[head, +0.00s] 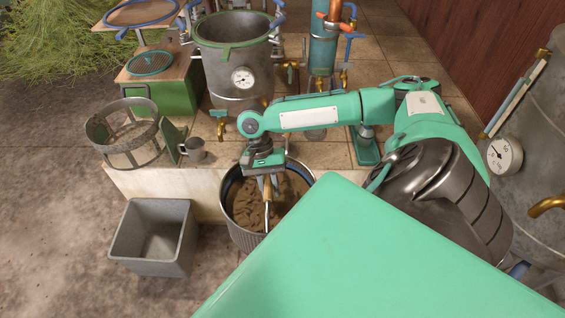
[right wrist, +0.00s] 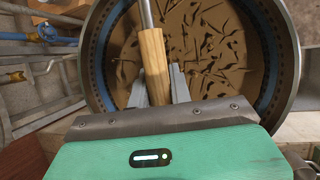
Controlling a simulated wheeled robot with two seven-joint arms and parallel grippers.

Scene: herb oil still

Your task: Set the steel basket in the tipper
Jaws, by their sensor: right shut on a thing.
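The steel basket (head: 236,225) is round, with brown contents and a blue band inside its rim. It is at the front edge of the bench and also fills much of the right wrist view (right wrist: 289,60). A steel handle with a wooden grip (right wrist: 154,62) crosses over it. My right gripper (head: 266,176) is above the basket, shut on this wooden grip. I cannot tell whether the basket hangs or rests on something. What looks like the tipper, an open round metal cradle with green plates (head: 128,102), stands empty to the left on the bench. My left gripper does not show.
An empty grey bin (head: 152,240) is on the floor below the cradle. A large pot with a gauge (head: 221,62) and a blue column (head: 323,48) stand behind. A tall metal tank (head: 535,100) is at right.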

